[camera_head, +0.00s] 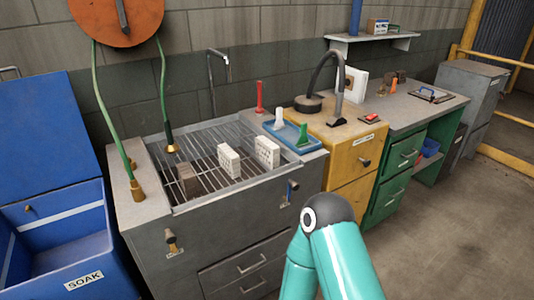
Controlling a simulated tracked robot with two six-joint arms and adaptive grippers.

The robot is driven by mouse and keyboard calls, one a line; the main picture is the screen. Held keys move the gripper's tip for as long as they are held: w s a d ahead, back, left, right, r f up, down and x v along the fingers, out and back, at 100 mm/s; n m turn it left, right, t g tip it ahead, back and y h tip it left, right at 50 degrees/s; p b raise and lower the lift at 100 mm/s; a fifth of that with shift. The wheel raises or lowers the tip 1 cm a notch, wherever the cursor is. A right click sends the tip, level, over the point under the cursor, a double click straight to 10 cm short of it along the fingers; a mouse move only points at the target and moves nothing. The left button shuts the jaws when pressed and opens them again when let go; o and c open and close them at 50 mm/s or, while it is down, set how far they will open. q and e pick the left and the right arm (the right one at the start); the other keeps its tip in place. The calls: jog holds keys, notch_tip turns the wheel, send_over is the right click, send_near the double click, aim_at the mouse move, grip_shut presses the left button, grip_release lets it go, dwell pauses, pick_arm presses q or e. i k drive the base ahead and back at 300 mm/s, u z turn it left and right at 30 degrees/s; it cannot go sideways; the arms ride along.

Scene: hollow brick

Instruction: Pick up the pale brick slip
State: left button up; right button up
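Two pale bricks with small holes stand on the wire grate of the sink bench: one near the middle (229,158), the other to its right (267,151). A brown brick (188,181) stands to their left on the same grate. I cannot tell at this size whether either pale brick is the pale brick slip. A teal arm link of mine rises from the bottom edge, right of centre, in front of the bench. Neither of my grippers shows.
A blue tray (292,135) with a white and a green item sits right of the grate. A red upright item (259,97) stands behind. A tap (213,75) and green hoses rise around the sink. A blue SOAK bin (60,235) stands left. Floor at right is clear.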

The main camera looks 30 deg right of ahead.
aim_at(268, 152)
jog(key=z, duration=1.55)
jog(key=i, duration=0.1)
jog(key=u, duration=2.4)
jog(key=i, duration=0.15)
jog(key=u, duration=1.8)
jog(key=k, duration=1.6)
jog(key=u, duration=1.55)
jog(key=i, duration=0.1)
jog(key=z, duration=3.2)
jog(key=i, duration=0.2)
jog(key=z, duration=0.6)
